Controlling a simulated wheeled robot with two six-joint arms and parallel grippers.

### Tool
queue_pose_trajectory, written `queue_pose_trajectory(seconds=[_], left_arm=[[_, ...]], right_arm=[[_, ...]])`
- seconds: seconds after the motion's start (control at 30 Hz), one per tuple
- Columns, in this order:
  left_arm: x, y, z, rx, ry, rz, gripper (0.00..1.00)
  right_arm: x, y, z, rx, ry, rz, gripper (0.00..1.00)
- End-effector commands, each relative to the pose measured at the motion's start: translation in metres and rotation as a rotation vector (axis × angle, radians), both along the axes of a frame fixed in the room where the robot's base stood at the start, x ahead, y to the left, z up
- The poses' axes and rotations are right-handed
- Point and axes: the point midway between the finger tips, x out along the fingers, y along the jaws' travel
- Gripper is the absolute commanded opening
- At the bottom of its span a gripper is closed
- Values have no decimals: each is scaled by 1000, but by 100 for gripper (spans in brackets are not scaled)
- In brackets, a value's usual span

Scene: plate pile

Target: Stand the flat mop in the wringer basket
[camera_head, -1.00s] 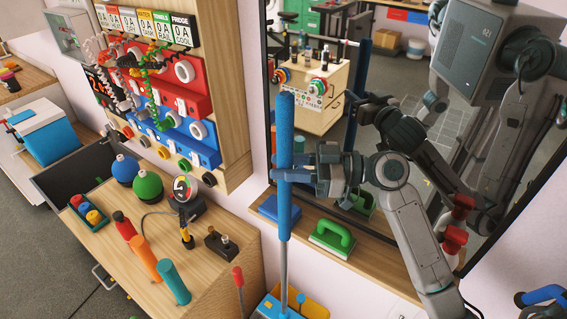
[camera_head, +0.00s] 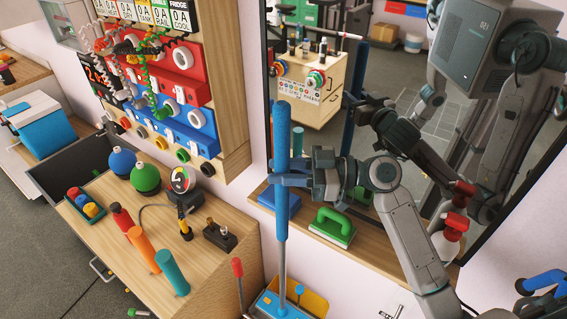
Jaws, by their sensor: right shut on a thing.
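The flat mop (camera_head: 282,140) stands nearly upright, with a thick blue grip above a thinner grey pole. My right gripper (camera_head: 284,180) is shut around the blue grip, below its top. The pole runs down to a blue and yellow bucket-like unit (camera_head: 317,302) at the bottom edge, probably the wringer. The picture cuts this unit off, so I cannot tell whether the mop's lower end is in the basket. My left gripper is not in view.
A wooden bench (camera_head: 215,284) with bottles and balls is to the left. A ledge holds a green scrubber (camera_head: 332,226). A large mirror (camera_head: 400,70) behind reflects my body and the mop. A red-knobbed lever (camera_head: 237,268) rises left of the pole.

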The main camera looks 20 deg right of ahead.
Motion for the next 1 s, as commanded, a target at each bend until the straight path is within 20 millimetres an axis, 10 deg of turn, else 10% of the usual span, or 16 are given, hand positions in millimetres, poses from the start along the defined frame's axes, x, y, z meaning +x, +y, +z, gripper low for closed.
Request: queue_pose_trajectory(seconds=[1.0], left_arm=[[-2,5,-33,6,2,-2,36]], right_arm=[[0,0,-95,2,-4,1,0]])
